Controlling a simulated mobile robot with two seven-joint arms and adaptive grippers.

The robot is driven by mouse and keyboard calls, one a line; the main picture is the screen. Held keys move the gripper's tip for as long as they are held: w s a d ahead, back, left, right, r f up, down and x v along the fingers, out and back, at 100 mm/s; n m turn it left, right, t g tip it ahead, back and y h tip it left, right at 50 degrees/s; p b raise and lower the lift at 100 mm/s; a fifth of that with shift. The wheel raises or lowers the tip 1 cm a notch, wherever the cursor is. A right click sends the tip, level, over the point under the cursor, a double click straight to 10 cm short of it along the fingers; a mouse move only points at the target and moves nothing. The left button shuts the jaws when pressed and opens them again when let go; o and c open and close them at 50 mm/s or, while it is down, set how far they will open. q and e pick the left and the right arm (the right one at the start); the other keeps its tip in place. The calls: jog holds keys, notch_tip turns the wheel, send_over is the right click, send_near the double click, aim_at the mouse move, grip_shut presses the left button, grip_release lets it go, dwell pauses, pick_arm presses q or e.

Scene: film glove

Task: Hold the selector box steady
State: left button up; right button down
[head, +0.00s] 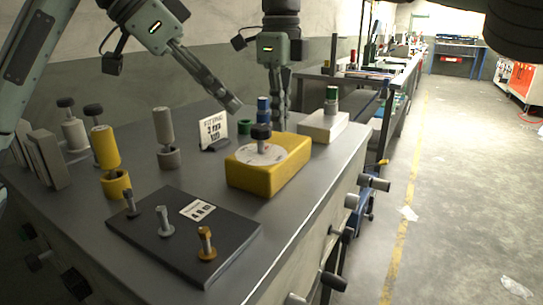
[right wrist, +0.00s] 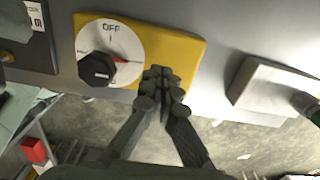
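The yellow selector box (head: 270,178) sits on the grey bench top. It has a round white dial plate and a black knob (head: 261,132). In the right wrist view, the dial of the box (right wrist: 188,50) reads "OFF", and a red mark shows beside the knob (right wrist: 97,69). My right gripper (head: 279,108) is behind the box in the head view. In the right wrist view its fingers (right wrist: 164,82) are together at the box's edge, with nothing seen between them; contact is unclear. My left gripper (head: 233,104) hangs above and left of the box, its fingers together and empty.
A dark plate (head: 180,245) with several upright pegs lies in front. Yellow (head: 106,150) and grey (head: 163,127) cylinders stand to the left. A small sign (head: 213,130) stands behind the box. A white block (head: 323,124) is to the right. Handles project from the bench's side.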

aim_at(279, 141)
jog(key=shift+f, duration=0.35)
jog(key=shift+f, duration=0.7)
jog(key=shift+s+f, duration=0.15)
jog(key=shift+f, duration=0.3)
dwell(1.6)
pick_arm(q)
jog(key=shift+o, duration=0.4)
